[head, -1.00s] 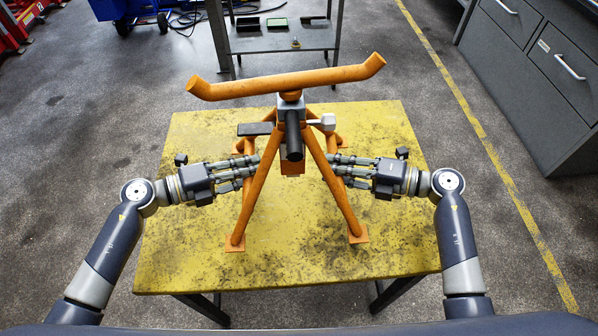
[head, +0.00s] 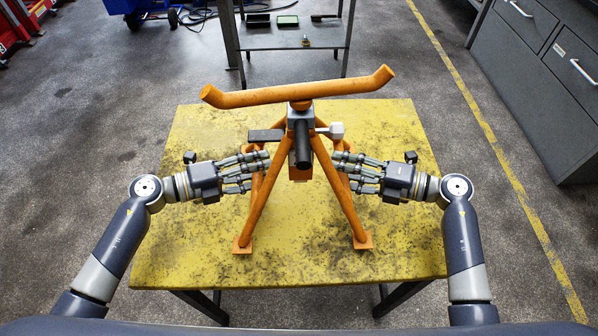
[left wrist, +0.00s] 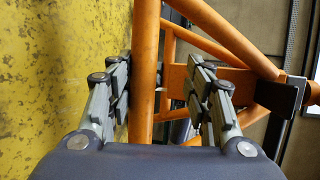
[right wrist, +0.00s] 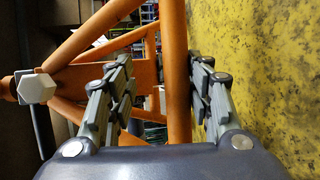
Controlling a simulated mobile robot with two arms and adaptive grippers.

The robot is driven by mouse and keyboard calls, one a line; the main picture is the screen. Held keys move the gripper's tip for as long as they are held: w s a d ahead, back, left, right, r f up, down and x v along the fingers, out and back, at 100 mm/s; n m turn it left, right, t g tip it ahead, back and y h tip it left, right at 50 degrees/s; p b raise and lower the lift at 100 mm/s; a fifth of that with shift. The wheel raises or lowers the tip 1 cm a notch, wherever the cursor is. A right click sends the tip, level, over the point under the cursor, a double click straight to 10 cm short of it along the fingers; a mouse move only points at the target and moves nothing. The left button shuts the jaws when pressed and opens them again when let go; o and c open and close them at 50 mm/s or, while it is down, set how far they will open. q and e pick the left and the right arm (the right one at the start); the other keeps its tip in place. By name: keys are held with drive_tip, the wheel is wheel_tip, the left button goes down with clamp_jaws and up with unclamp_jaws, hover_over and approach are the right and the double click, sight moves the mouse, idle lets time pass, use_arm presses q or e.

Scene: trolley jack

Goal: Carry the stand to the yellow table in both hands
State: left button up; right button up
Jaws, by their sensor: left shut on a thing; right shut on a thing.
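The orange stand (head: 266,201) is upright over the yellow table (head: 190,258), with its curved top bar (head: 300,91) across the top. Its two near feet appear over the tabletop; I cannot tell whether they touch it. My left gripper (head: 266,163) is shut on the stand's left side. In the left wrist view an orange leg (left wrist: 146,60) runs between its fingers. My right gripper (head: 338,165) is shut on the right side. In the right wrist view a leg (right wrist: 175,60) runs between its fingers. The far legs are partly hidden.
A grey metal bench (head: 290,38) with small trays stands behind the table. Grey drawer cabinets (head: 545,80) stand at the right, beyond a yellow floor line. A blue wheeled item (head: 140,8) is at the back left. Bare floor surrounds the table.

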use_arm(q)
drive_tip(key=shift+w+r, duration=0.1)
drive_tip(key=shift+r, duration=0.3)
use_arm(e)
drive_tip(key=shift+r, duration=0.4)
use_arm(q)
drive_tip(key=o, duration=1)
drive_tip(key=shift+r, duration=0.1)
drive_tip(key=shift+a, duration=0.1)
use_arm(e)
drive_tip(key=shift+r, duration=0.1)
drive_tip(key=shift+s+f, duration=0.1)
drive_tip(key=shift+f, duration=0.1)
use_arm(q)
drive_tip(key=v, duration=0.8)
drive_tip(key=shift+f, duration=0.25)
